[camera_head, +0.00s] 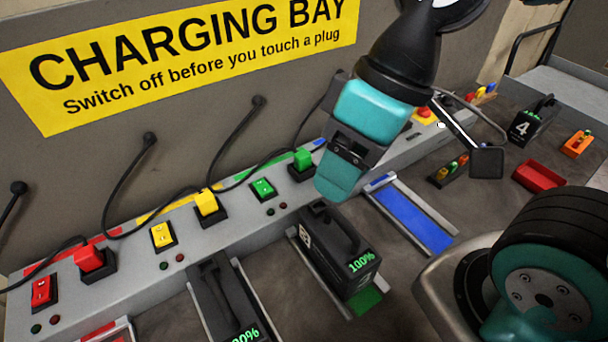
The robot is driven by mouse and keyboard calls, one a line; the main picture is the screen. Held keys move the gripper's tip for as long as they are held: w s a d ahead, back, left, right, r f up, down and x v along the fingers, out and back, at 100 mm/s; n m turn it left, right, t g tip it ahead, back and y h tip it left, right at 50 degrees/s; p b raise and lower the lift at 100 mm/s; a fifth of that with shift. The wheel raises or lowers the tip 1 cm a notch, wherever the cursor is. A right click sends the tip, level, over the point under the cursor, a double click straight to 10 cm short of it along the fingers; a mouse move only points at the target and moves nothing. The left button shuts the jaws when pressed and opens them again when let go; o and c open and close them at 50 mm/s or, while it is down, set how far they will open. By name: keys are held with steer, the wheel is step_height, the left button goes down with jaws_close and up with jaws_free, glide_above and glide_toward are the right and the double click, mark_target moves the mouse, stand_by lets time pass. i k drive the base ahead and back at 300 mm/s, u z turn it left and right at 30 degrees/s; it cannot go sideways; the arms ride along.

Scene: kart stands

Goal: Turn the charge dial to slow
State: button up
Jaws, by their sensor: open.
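No charge dial can be made out in the head view; my gripper covers part of the grey charging ledge (125,262), and a dial there would be hidden. My gripper (342,172), teal and black, is at the upper middle, pointing down over the ledge's right part. It is open, with nothing seen between its jaws. It appears just right of the green plug (302,158) and above the black battery (340,252) marked 100%. Whether it touches anything cannot be told.
The ledge carries a red switch (41,291), yellow switch (162,236) and green switch (262,188), with cabled plugs. Another battery (224,300) stands left. A blue bay (412,218) is empty. Battery 4 (532,122) and a red tray (538,176) lie right.

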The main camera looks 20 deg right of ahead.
mark_target(446, 101)
steer(key=u, duration=1.25)
steer(key=k, duration=1.3)
steer(key=z, duration=1.15)
steer(key=i, duration=1)
